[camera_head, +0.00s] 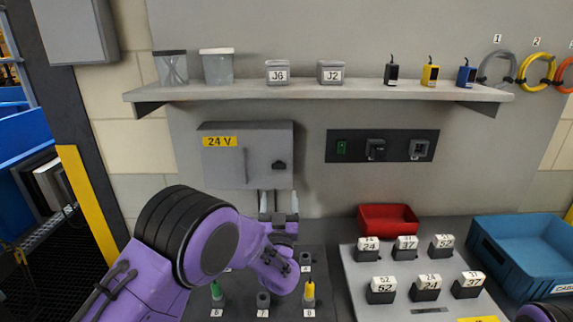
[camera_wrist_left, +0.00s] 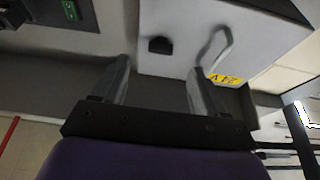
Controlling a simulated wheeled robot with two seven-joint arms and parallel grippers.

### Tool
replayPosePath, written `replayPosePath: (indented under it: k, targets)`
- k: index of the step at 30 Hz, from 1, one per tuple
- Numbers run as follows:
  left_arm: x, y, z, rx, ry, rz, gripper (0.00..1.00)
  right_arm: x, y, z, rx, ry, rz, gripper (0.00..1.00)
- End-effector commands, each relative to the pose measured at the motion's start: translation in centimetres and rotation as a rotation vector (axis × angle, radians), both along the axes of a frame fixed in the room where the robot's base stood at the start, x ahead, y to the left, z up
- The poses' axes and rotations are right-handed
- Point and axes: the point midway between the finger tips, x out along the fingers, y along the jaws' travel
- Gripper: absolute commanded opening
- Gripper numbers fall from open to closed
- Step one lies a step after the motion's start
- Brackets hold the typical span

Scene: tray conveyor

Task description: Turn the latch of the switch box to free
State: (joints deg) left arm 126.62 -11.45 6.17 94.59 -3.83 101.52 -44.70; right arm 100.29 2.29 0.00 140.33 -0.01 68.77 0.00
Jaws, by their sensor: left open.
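The switch box (camera_head: 262,158) is a grey wall box with a yellow "24 V" label, a long vertical handle at its left and a small black latch (camera_head: 279,165) at its right. My left gripper (camera_head: 279,203) is open and empty, just below the box with its fingers pointing up towards it. In the left wrist view the open fingers (camera_wrist_left: 158,82) show in front of the box (camera_wrist_left: 205,35). The black latch (camera_wrist_left: 160,45) lies beyond the gap between the fingers, apart from them. Only a bit of my purple right arm shows at the bottom right; its gripper is out of view.
A shelf (camera_head: 320,92) with jars, grey boxes and small coloured items hangs above the box. A dark socket panel (camera_head: 382,146) is to its right. Below are numbered posts, a grey board with labelled blocks, a red bin (camera_head: 388,218) and a blue crate (camera_head: 520,250).

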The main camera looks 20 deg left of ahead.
Motion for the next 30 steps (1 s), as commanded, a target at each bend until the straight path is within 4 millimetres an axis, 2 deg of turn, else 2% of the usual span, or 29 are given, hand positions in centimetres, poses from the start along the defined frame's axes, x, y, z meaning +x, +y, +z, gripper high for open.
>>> replayPosePath:
  k: [5,10,15,19,27,29,30]
  targets:
    - [1.8,0.4,1.8,-0.002,-0.007,-0.002,0.72,0.0,0.0,1.7,0.000,0.001,0.000,0.00]
    - [6.0,1.1,3.1,-0.003,-0.003,-0.007,0.72,-0.1,0.0,3.5,0.000,0.002,0.000,0.00]
    - [8.7,1.9,3.5,0.000,0.003,-0.006,0.72,0.0,0.0,4.4,0.000,0.002,0.000,0.00]
    - [9.5,2.3,3.7,-0.001,0.004,-0.004,0.72,0.0,0.0,4.7,0.001,0.001,0.000,0.00]
    - [9.6,2.4,3.7,0.001,0.003,-0.005,0.72,0.0,0.0,4.6,0.000,0.001,0.000,0.00]
    - [9.6,2.4,3.7,0.001,0.003,-0.005,0.53,0.0,0.0,4.6,0.000,0.001,0.000,0.00]
    - [9.6,2.4,3.7,0.001,0.003,-0.005,0.40,0.0,0.0,4.6,0.000,0.001,0.000,0.00]
